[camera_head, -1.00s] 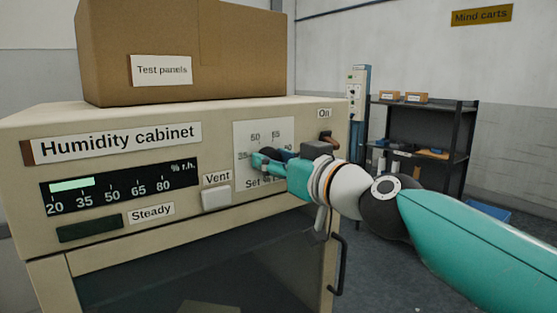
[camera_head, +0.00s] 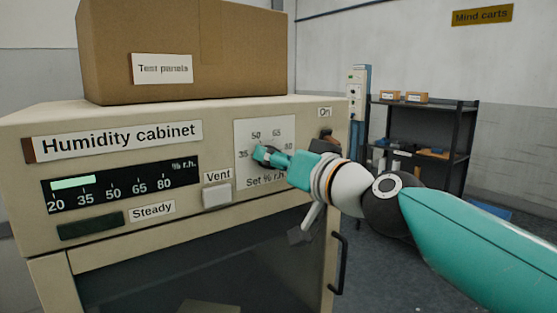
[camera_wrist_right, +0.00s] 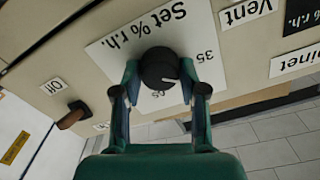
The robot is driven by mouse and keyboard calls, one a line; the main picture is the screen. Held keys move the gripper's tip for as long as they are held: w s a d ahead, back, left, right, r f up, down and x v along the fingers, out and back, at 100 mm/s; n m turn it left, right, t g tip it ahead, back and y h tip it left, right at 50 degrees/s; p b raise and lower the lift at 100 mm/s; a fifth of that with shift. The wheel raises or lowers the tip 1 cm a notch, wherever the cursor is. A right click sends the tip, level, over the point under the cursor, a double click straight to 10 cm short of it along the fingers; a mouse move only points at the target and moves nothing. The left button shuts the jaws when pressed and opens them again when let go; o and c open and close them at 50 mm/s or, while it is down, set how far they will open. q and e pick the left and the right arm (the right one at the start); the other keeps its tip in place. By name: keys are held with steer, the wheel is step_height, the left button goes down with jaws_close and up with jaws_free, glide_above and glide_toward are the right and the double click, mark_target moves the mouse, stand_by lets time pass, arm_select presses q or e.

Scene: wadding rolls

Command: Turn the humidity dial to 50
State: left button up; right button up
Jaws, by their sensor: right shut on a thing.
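The humidity dial is a black round knob (camera_wrist_right: 157,66) on the white scale plate (camera_head: 279,135) of the humidity cabinet (camera_head: 228,152). My right gripper (camera_head: 263,155) is at the dial, and in the right wrist view its two fingers (camera_wrist_right: 159,72) are shut on the knob's sides. That view is turned over; the knob's white pointer line lies between the 35 and the 50 marks. In the head view the gripper hides the knob. The green bar (camera_head: 73,183) on the cabinet's display ends a little past 35. My left gripper is not in view.
An On/Off switch (camera_wrist_right: 73,115) is on the dial's other side. A cardboard box (camera_head: 190,50) sits on top. A dark shelf (camera_head: 425,145) stands behind.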

steer(key=m, duration=0.5)
steer(key=shift+w+d+r, duration=0.1)
steer(key=shift+d+r, duration=0.05)
steer(key=shift+d, duration=0.05)
steer(key=shift+m, duration=0.3)
steer(key=o, duration=1.1)
steer(key=shift+w, duration=0.1)
steer(key=shift+a, duration=0.1)
steer(key=v, duration=1.2)
